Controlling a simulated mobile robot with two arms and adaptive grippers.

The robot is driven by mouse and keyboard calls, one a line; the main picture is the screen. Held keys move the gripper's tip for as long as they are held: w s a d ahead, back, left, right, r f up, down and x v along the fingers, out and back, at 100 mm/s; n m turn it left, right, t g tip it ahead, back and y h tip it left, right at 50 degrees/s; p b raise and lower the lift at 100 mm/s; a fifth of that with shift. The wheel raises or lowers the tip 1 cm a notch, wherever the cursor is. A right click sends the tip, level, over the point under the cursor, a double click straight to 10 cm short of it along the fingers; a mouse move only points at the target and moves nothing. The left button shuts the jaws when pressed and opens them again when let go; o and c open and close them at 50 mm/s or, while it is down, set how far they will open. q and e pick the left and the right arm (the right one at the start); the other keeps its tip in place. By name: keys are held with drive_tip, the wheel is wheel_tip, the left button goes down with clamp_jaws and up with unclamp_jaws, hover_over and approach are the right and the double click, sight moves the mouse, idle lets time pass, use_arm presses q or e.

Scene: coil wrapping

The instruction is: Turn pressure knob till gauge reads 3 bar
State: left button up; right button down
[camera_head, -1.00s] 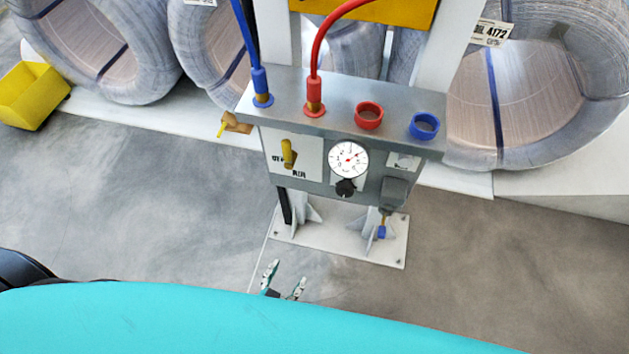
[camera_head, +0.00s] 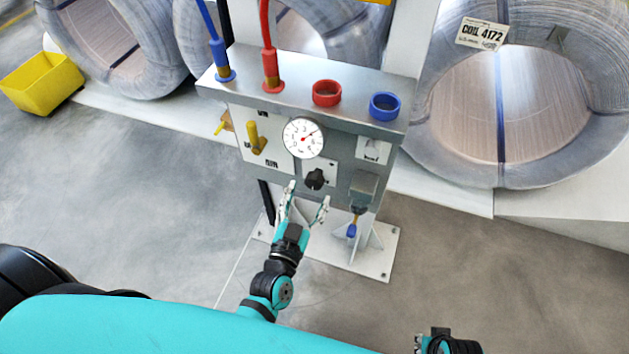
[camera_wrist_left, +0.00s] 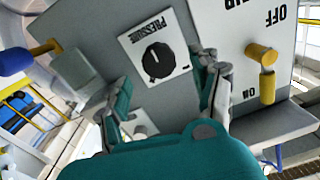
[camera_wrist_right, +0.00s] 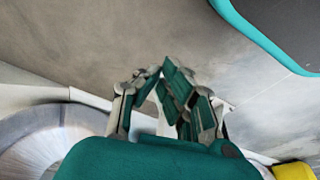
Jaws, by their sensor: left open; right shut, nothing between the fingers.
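The black pressure knob (camera_head: 316,179) sits on the front of the grey panel, below and right of the round white gauge (camera_head: 304,138). The gauge has a red needle pointing up and right; its exact reading is too small to tell. My left gripper (camera_head: 307,196) is open just below and in front of the knob, apart from it. In the left wrist view the knob (camera_wrist_left: 158,60) shows on its white PRESSURE plate, beyond and between the open fingers (camera_wrist_left: 170,92). My right gripper (camera_wrist_right: 163,75) is shut and empty, away from the panel; part of it shows at the head view's bottom edge.
A yellow lever (camera_head: 255,138) is left of the gauge. Blue (camera_head: 219,55) and red (camera_head: 270,60) hoses plug into the panel top beside empty red (camera_head: 326,93) and blue (camera_head: 385,106) ports. Wire coils stand behind. The floor in front is clear.

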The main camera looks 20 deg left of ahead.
sight(312, 184)
use_arm(q)
drive_tip(key=shift+w+b, duration=0.3)
drive_tip(key=shift+w, duration=2.45)
use_arm(e)
drive_tip(key=shift+w+r, duration=0.2)
drive_tip(key=shift+r, duration=1.05)
use_arm(q)
drive_tip(key=c, duration=1.2)
drive_tip(key=n+p, duration=0.3)
drive_tip(key=n, duration=0.2)
drive_tip(key=shift+a+n, duration=0.1)
drive_tip(key=shift+n, duration=0.3)
drive_tip(key=shift+n+p, duration=0.45)
drive_tip(key=shift+n, duration=1.05)
use_arm(e)
drive_tip(key=s+f, duration=0.5)
drive_tip(key=f, duration=0.7)
drive_tip(key=shift+d+g, duration=0.35)
drive_tip(key=shift+g, duration=0.05)
drive_tip(key=shift+s, duration=0.1)
